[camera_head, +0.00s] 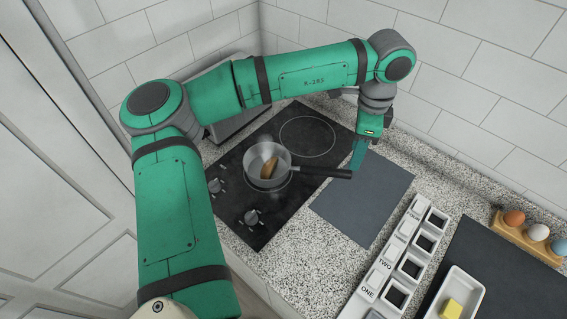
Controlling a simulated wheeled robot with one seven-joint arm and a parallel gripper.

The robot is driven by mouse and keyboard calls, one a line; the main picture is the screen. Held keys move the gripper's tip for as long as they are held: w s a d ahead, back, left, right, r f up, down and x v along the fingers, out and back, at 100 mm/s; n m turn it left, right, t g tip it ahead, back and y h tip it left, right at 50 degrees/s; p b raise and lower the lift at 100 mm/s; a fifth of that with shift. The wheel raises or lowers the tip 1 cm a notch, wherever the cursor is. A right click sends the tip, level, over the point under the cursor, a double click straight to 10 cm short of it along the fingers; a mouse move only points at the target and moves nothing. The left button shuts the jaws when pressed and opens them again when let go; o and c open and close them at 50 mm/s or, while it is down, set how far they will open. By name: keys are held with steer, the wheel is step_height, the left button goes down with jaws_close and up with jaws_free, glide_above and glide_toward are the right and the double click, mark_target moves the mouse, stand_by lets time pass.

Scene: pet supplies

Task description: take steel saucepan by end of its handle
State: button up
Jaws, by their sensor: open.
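The steel saucepan (255,158) sits upright on the black hob, with a brown item (269,166) inside it. Its dark handle (325,171) points right, and its end reaches past the hob's edge over a grey mat. My gripper (357,160) points down at the handle's end, just behind and right of it in the picture. It is open. One green finger shows; the other is hidden, and I cannot tell whether the handle lies between the fingers or whether they touch it.
The black hob (306,160) has knobs at its front left. The grey mat (365,200) is bare. To the right are a labelled white rack (401,247), a white dish (474,280) with a yellow block, and a wooden egg holder (522,239). The tiled wall is close behind.

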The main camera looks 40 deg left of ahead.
mark_target(346, 171)
steer(key=f, duration=0.1)
steer(key=s+f, duration=0.1)
steer(key=a+f, duration=0.1)
steer(key=f, duration=0.1)
steer(key=shift+s+f, duration=0.1)
steer(key=shift+s, duration=0.05)
steer(key=shift+f, duration=2.7)
steer(key=shift+r, duration=0.1)
jaws_close()
